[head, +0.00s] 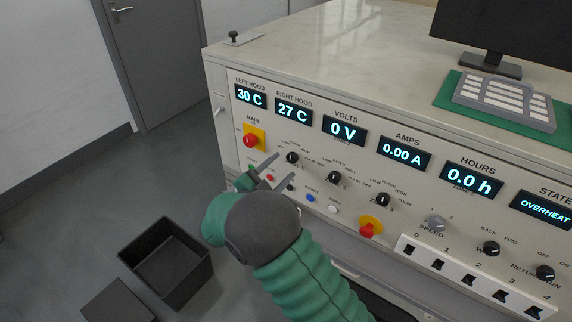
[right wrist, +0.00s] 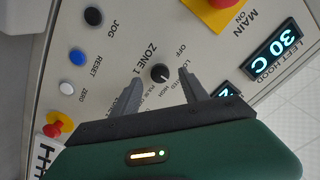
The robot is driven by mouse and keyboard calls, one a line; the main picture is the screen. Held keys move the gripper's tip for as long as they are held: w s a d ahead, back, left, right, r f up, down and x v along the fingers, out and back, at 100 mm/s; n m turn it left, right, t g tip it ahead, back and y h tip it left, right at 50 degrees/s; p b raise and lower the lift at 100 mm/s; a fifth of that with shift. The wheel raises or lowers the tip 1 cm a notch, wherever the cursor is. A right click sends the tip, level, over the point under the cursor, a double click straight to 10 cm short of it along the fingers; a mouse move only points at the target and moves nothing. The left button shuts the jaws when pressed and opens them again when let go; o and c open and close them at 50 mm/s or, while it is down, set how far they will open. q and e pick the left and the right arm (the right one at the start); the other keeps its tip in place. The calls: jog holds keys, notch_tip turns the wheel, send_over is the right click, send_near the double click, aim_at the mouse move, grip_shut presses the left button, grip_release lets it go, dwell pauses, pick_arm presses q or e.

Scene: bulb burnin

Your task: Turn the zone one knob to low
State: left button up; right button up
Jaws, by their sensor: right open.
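The zone one knob (head: 292,157) is a small round black knob, the leftmost of the row under the displays. In the right wrist view the same knob (right wrist: 160,73) sits beside the ZONE 1 label, with OFF, LOW and other settings printed around it. Its pointer is too small to read surely. My right gripper (head: 287,163) is open and points at the panel, its fingertips close to the knob. In the right wrist view its fingers (right wrist: 161,79) stand on either side of the knob with gaps; contact is not visible. My left gripper is not in view.
A yellow-backed red main switch (head: 250,140) is left of the knob. Blue (head: 311,198) and white (head: 333,209) buttons and a red emergency stop (head: 367,230) lie below right. More knobs are to the right. An open black bin (head: 205,275) stands on the floor.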

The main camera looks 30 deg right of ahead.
aim_at(290, 160)
jog(key=x, duration=0.2)
jog(key=shift+w+d, duration=0.1)
jog(key=shift+d, duration=0.15)
jog(key=shift+w+d+f, duration=0.1)
jog(key=shift+w+d, duration=0.05)
jog(key=shift+d, duration=0.4)
jog(key=shift+a, duration=0.15)
grip_shut()
